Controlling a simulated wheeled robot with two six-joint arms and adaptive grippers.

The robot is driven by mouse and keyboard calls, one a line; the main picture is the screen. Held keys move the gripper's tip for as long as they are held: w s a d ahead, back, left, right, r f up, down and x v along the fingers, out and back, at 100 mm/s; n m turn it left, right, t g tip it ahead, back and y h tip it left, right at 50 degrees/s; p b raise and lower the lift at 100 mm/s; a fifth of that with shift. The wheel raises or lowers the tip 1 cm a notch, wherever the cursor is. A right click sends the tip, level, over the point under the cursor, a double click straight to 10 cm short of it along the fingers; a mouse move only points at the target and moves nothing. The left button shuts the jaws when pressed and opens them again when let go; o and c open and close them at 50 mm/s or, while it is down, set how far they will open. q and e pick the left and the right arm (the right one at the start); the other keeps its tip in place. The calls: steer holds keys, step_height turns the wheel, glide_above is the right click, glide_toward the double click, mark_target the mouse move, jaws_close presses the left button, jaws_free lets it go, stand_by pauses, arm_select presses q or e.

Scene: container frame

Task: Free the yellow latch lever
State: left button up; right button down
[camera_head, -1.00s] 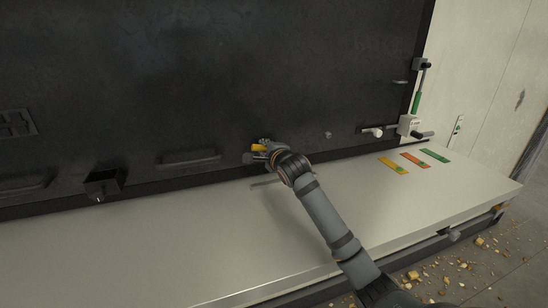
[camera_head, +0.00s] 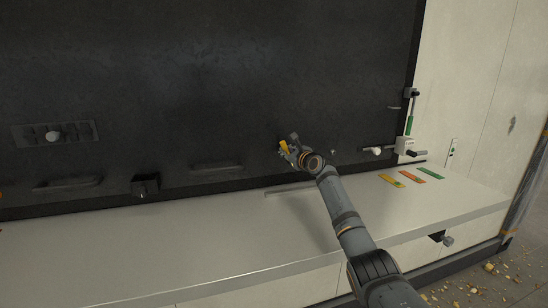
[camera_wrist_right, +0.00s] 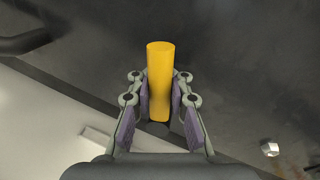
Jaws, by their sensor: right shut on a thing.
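The yellow latch lever (camera_head: 284,146) shows as a short yellow handle in front of the dark panel (camera_head: 200,80). My right gripper (camera_head: 289,150) is shut on it in the head view. In the right wrist view, the handle is a plain yellow cylinder (camera_wrist_right: 160,80) between the two purple pads of my gripper (camera_wrist_right: 160,105). Its far end sticks out past the pads. My gripper hides where the lever joins the panel. My left gripper is not in view.
A pale shelf (camera_head: 150,255) runs below the panel. Yellow, orange and green strips (camera_head: 411,177) lie at its right end. A white fitting with a green-handled rod (camera_head: 405,143) is at the panel's right edge. A small dark box (camera_head: 145,185) and a bar handle (camera_head: 216,167) are to the left.

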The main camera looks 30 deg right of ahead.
steer(key=shift+d+m, duration=0.35)
steer(key=shift+m, duration=0.45)
steer(key=shift+s+d+m+t+p, duration=0.15)
steer(key=shift+d+m+t+p, duration=0.2)
steer(key=shift+m, duration=0.55)
steer(key=shift+d+m, duration=0.2)
steer(key=shift+m, duration=0.1)
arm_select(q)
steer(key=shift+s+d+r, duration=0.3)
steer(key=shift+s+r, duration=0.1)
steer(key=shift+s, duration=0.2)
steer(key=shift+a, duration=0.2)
arm_select(e)
steer(key=shift+f+m, duration=0.15)
steer(key=shift+m, duration=0.15)
steer(key=c, duration=1.8)
jaws_free()
steer(key=o, duration=0.6)
steer(key=shift+s+d+r, duration=0.2)
steer(key=shift+s+d, duration=0.05)
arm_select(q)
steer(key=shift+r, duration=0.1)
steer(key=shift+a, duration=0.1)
arm_select(e)
steer(key=shift+a, duration=0.1)
